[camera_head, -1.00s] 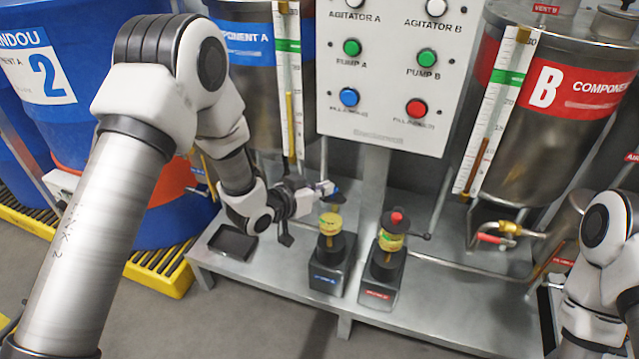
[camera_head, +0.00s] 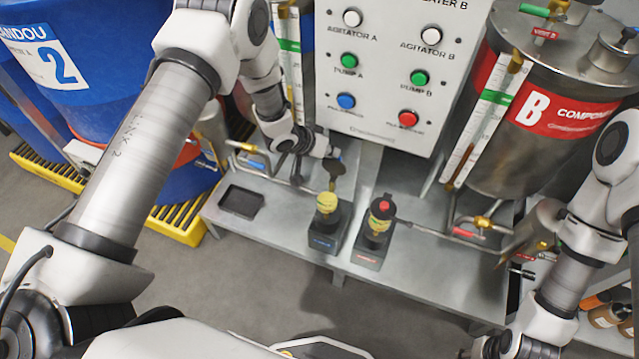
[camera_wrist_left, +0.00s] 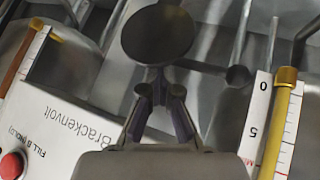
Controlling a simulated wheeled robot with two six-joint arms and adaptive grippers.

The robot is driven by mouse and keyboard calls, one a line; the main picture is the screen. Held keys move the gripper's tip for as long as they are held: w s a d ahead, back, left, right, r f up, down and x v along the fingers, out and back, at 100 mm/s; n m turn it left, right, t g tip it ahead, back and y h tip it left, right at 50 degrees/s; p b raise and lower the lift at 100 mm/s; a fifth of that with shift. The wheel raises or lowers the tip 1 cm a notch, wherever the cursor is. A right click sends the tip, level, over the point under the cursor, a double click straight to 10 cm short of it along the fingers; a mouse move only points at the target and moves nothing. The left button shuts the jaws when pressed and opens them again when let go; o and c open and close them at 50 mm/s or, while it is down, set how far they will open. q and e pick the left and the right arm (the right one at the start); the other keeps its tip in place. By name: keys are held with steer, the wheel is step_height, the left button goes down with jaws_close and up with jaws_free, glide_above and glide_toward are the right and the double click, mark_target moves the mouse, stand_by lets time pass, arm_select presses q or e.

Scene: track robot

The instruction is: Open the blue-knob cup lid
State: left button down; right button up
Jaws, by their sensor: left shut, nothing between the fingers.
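The blue-knob cup (camera_head: 327,203) is a yellow-banded cup on a dark stand with a blue label. Its dark round lid (camera_head: 335,168) stands raised above and behind the cup, tilted up. My left gripper (camera_head: 334,153) is at the top of the raised lid, shut and empty. In the left wrist view, the lid shows as a dark disc (camera_wrist_left: 158,36) just beyond the shut fingertips (camera_wrist_left: 160,92); I cannot tell whether they touch. The blue knob is not clearly visible. My right gripper (camera_head: 488,347) shows only in part at the lower right edge, its jaws unclear.
The red-knob cup (camera_head: 381,215) stands close to the right, its lid on. A control panel (camera_head: 385,80) hangs behind. A black tray (camera_head: 241,201) lies on the metal bench (camera_head: 290,225) to the left. Pipes and valves (camera_head: 470,232) run at the right.

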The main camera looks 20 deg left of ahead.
arm_select(q)
steer(key=shift+w+f, duration=0.15)
steer(key=shift+w, duration=0.6)
arm_select(e)
steer(key=shift+w+r, duration=0.35)
arm_select(q)
steer(key=w+d+r+p+v, duration=0.1)
steer(key=p+v, duration=0.1)
steer(key=v, duration=1.1)
steer(key=s+d+f+n+g+y+p, duration=0.1)
steer(key=s+f+g, duration=0.1)
steer(key=s+f, duration=0.45)
steer(key=s+f+n+g+p, duration=0.15)
steer(key=s+f, duration=0.25)
steer(key=s, duration=0.6)
steer(key=s+a+f+g+y, duration=0.1)
steer(key=s+a+g+y, duration=0.2)
steer(key=s, duration=1.2)
steer(key=shift+s+a+f+y+p, duration=0.2)
steer(key=shift+a+y+p, duration=0.1)
steer(key=shift+a+y, duration=0.25)
arm_select(e)
step_height(320, 180, up, 5)
steer(key=shift+f, duration=0.2)
